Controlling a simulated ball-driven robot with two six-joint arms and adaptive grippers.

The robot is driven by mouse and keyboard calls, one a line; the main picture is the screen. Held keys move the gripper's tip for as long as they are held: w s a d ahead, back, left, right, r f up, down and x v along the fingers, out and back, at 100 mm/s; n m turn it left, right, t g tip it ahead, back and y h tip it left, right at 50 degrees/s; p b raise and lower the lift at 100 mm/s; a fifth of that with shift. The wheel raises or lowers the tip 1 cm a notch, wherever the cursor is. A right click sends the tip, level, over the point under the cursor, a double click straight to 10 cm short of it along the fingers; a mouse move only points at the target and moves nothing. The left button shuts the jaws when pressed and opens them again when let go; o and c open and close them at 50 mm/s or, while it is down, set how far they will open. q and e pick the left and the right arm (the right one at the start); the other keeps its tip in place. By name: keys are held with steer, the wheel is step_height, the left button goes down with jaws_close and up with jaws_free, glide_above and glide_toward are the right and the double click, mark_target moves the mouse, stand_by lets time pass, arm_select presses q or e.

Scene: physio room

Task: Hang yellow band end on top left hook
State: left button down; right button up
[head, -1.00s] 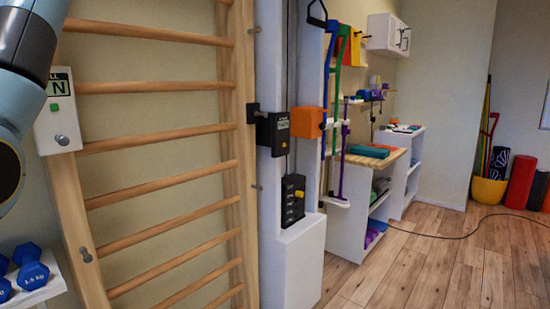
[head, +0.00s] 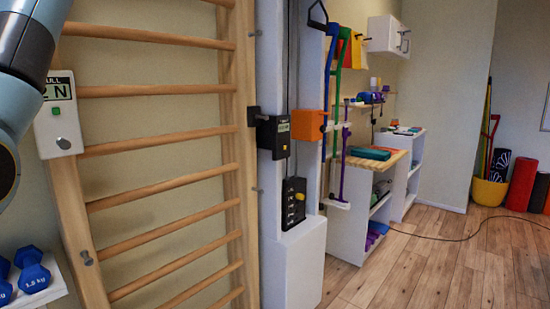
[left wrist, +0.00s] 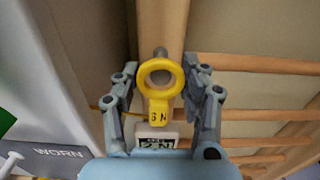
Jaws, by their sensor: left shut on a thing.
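In the left wrist view, my left gripper (left wrist: 160,95) is shut on the yellow band end (left wrist: 157,111), a yellow ring with a tab marked "6 N". A grey metal hook (left wrist: 160,53) on the wooden upright shows just above the ring, its lower part behind the ring's top rim. I cannot tell whether the ring is around it. In the head view my left arm covers the upper left, and the left gripper is out of the picture. A lower peg (head: 86,258) sits on the left upright. My right gripper is not in view.
A white pull gauge (head: 58,115) reading "2 N" is on the left upright. Wall bars (head: 160,137) span to the right upright (head: 243,150), which has several pegs. Blue dumbbells (head: 32,270) lie on a shelf at lower left. A "WORN" label (left wrist: 57,153) shows in the wrist view.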

arm_select(q)
steer(key=shift+w+a, duration=0.35)
steer(key=shift+a, duration=0.05)
steer(key=shift+w+a+p, duration=0.3)
steer(key=shift+a+p, duration=0.05)
steer(key=shift+w+a, duration=0.2)
steer(key=shift+f, duration=0.4)
stand_by(0.3)
steer(key=c, duration=0.6)
jaws_free()
steer(key=shift+o, duration=0.8)
